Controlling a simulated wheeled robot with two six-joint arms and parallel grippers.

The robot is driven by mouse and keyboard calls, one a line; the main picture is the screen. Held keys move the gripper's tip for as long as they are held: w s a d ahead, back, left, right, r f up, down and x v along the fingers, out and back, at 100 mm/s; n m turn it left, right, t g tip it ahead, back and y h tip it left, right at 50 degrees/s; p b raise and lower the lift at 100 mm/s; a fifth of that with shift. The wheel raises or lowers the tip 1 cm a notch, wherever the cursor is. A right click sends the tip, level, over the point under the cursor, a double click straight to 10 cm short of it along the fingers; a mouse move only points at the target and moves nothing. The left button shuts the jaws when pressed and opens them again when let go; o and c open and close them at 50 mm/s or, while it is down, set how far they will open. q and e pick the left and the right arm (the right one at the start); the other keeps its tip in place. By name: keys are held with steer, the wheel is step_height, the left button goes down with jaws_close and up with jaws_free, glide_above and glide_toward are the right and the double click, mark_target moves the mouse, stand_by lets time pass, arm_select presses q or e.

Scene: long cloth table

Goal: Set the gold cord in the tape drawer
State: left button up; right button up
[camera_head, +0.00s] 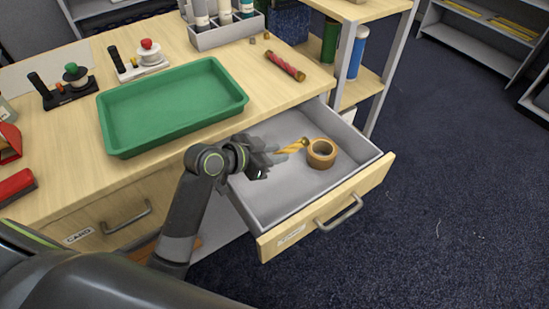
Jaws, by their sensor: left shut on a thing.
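The tape drawer (287,205) stands pulled open at the right end of the table, with a grey inside and a wooden front. A brown roll of tape (321,154) lies in it. My left gripper (281,152) is over the open drawer, just left of the tape roll. It is shut on the gold cord (292,147), a short twisted yellow piece that points toward the roll. I cannot tell whether the cord touches the roll or the drawer floor. My right gripper is not in view.
A green tray (172,106) lies on the table left of the drawer. A red patterned roll (285,66) lies behind the drawer. A closed drawer labelled CARD (120,215) is to the left. A shelf unit (366,82) stands behind; open floor is at right.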

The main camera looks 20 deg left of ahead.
arm_select(q)
step_height(320, 180, down, 2)
steer(key=shift+f, duration=0.1)
steer(key=shift+s+a+f+b, duration=0.1)
steer(key=shift+s+f+b, duration=0.05)
steer(key=shift+f+b, duration=0.3)
steer(key=o, duration=0.9)
steer(key=shift+f, duration=0.1)
steer(key=shift+o, duration=0.6)
